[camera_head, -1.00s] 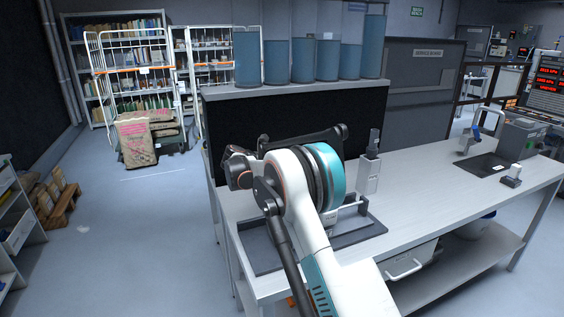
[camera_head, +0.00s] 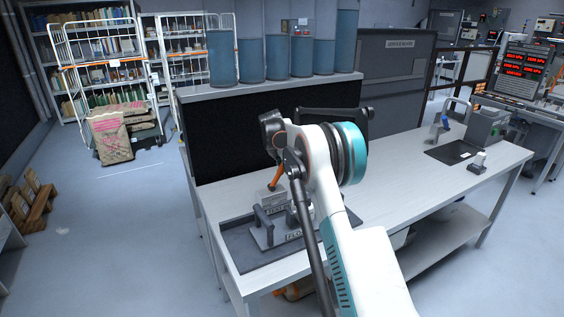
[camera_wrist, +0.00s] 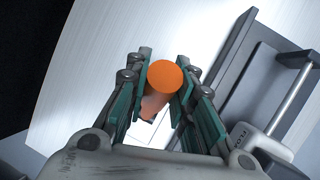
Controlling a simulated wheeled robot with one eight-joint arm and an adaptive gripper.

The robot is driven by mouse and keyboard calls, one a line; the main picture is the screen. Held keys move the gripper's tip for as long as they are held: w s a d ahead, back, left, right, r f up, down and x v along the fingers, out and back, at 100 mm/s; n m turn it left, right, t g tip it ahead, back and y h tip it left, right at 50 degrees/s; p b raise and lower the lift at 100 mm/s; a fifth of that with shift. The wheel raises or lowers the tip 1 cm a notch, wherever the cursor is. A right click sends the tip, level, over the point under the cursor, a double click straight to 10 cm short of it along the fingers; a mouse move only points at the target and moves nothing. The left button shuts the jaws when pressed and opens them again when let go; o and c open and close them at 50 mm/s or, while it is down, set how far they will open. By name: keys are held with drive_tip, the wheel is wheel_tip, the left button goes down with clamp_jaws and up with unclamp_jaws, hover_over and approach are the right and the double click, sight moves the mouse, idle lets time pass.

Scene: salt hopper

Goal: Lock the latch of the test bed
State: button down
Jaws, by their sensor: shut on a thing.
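The test bed (camera_head: 283,232) is a grey block-like fixture with raised labels on the bench, partly hidden by my arm. An orange latch handle (camera_head: 279,178) rises from its back part, tilted, with its upper end hidden by my wrist. In the wrist view the handle's round orange end (camera_wrist: 165,76) sits between the green-lined fingers. My gripper (camera_wrist: 167,72) is shut on the handle. Part of the test bed, with a label and a metal bar (camera_wrist: 293,100), shows at the right of the wrist view. The latch's catch cannot be made out.
The test bed stands in a dark tray (camera_head: 237,252) near the left end of the white bench (camera_head: 415,172). A black panel (camera_head: 235,140) with blue cylinders above rises behind. A grey device (camera_head: 486,126) stands far right. The bench middle is clear.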

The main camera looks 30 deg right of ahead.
drive_tip(key=shift+d+f+y, duration=0.15)
drive_tip(key=shift+d+y, duration=0.05)
drive_tip(key=shift+y, duration=0.1)
drive_tip(key=c, duration=1.3)
unclamp_jaws()
drive_tip(key=shift+d+f, duration=0.1)
drive_tip(key=shift+c, duration=0.2)
drive_tip(key=v, duration=1.2)
